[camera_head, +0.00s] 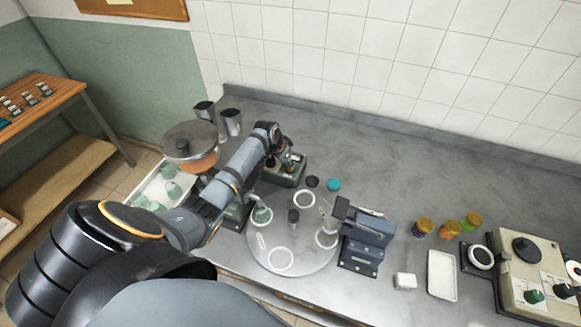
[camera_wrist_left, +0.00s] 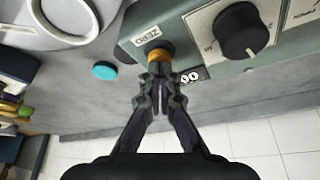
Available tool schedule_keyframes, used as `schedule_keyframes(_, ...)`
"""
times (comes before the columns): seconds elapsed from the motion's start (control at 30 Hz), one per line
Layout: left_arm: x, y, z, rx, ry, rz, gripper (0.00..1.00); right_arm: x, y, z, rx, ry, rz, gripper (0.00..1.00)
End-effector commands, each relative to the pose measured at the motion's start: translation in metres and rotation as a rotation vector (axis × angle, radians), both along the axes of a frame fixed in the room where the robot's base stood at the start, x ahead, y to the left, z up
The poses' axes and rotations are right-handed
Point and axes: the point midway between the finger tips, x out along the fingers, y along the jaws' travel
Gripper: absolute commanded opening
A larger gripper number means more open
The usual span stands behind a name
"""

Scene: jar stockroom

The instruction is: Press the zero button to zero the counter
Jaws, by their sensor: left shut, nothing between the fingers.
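A grey-green box (camera_wrist_left: 190,38) carries a label reading ZERO and, beside it, a yellow-orange zero button (camera_wrist_left: 157,54). A counter window (camera_wrist_left: 190,76) on the box shows white digits, partly hidden by my fingers, with zeros visible. My left gripper (camera_wrist_left: 159,74) is shut and empty, its fingertips right at the button. I cannot tell whether they touch it. In the head view the same box (camera_head: 284,180) sits on the bench at the end of my left arm, and the left gripper (camera_head: 291,160) partly covers it. My right gripper is not in view.
A black dial (camera_wrist_left: 240,32) stands up from the box. A round grey turntable (camera_head: 292,263) with white rings lies in front, beside a blue-grey device (camera_head: 367,242). A teal lid (camera_head: 333,184) and dark lid (camera_head: 312,181) lie near the box. The back right bench is clear.

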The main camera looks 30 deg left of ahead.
Motion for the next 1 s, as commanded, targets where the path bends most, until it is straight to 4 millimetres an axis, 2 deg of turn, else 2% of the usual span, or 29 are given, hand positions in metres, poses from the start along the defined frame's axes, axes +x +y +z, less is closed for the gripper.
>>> schedule_keyframes(0.03, 0.000, 0.000, 0.010, 0.000, 0.000, 0.000, 0.00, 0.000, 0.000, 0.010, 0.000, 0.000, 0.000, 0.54)
schedule_keyframes(0.2, 0.000, 0.000, 0.027, 0.000, 0.000, 0.000, 0.00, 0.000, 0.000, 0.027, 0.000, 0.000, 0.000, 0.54)
schedule_keyframes(0.7, 0.000, 0.000, 0.065, 0.001, -0.001, -0.001, 0.00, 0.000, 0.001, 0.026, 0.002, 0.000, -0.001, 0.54)
schedule_keyframes(1.0, 0.000, 0.000, 0.067, 0.000, 0.000, 0.000, 0.00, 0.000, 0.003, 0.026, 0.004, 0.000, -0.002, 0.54)
